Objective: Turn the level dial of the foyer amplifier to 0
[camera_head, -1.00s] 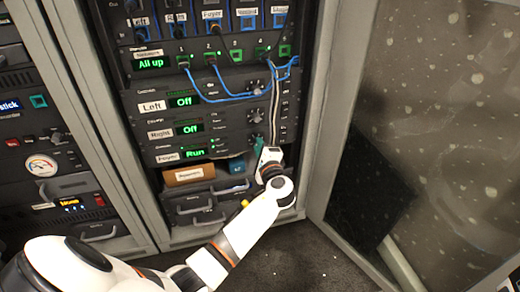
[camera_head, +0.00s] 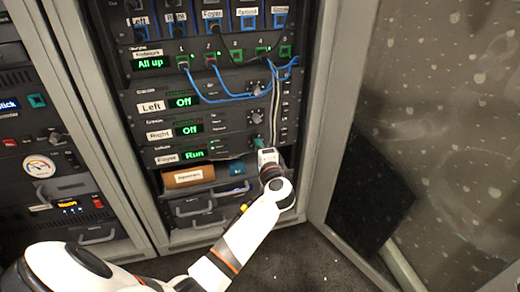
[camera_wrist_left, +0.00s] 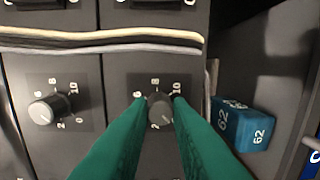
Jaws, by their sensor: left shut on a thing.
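The foyer amplifier (camera_head: 222,149) is the lowest of three labelled units in the rack. Its "Foyer" label (camera_head: 167,159) sits by a green display (camera_head: 194,154) reading "Run". In the left wrist view its level dial (camera_wrist_left: 159,108) is a dark round knob with numbers around it, including 8 and 10. My left gripper (camera_wrist_left: 160,104) has its two green fingers shut on the sides of this knob. In the head view the left gripper (camera_head: 260,144) is at the lower right of the rack and hides the dial. The knob's exact pointer setting is hard to read. My right gripper is not in view.
A similar dial (camera_wrist_left: 48,109) is beside the held one in the wrist view. Pale cables (camera_wrist_left: 100,41) run close by, and blue cables (camera_head: 225,98) loop above. An open drawer below holds a brown box (camera_head: 188,176) and a blue box (camera_wrist_left: 243,122).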

